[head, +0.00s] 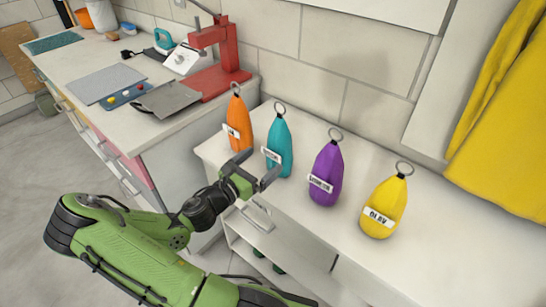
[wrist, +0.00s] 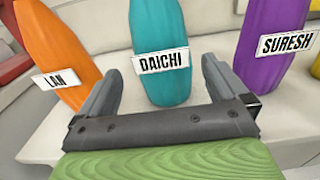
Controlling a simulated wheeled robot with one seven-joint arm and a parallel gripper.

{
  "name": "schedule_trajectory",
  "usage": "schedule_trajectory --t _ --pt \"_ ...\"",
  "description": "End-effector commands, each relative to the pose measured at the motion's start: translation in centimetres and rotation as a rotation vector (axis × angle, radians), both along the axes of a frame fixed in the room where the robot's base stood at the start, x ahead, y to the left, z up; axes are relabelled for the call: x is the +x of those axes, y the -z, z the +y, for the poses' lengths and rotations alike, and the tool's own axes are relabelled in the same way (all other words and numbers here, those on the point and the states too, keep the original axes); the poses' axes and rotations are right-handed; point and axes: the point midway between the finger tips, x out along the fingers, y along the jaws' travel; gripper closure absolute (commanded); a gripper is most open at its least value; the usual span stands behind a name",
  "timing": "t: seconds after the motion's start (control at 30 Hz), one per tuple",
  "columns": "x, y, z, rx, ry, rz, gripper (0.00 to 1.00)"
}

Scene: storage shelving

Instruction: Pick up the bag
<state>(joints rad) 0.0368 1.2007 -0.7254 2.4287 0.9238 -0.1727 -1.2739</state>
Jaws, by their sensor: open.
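Several bags with name labels and ring tops stand in a row on a white cabinet top. My gripper (head: 254,166) is open and empty, just in front of the teal bag. In the wrist view the teal bag (wrist: 161,40) stands beyond and between the two fingers (wrist: 163,85). The orange bag (wrist: 60,60) is left of them and the purple bag (wrist: 270,45) right.
The white cabinet top (head: 440,260) is bare at the right front. A red press-like device (head: 217,60) stands on the counter at left. A yellow cloth (head: 505,120) hangs at the right. A tiled wall rises close behind the bags.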

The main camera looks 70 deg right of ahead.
Motion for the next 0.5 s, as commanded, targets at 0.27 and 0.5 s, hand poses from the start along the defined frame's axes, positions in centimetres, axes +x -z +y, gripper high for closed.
schedule_trajectory --t 0.27,0.5 --pt "-2.0 0.1 -4.5 0.0 0.001 -0.004 0.0" --pt "-3.8 0.2 -8.3 -0.001 0.002 -0.006 0.0"
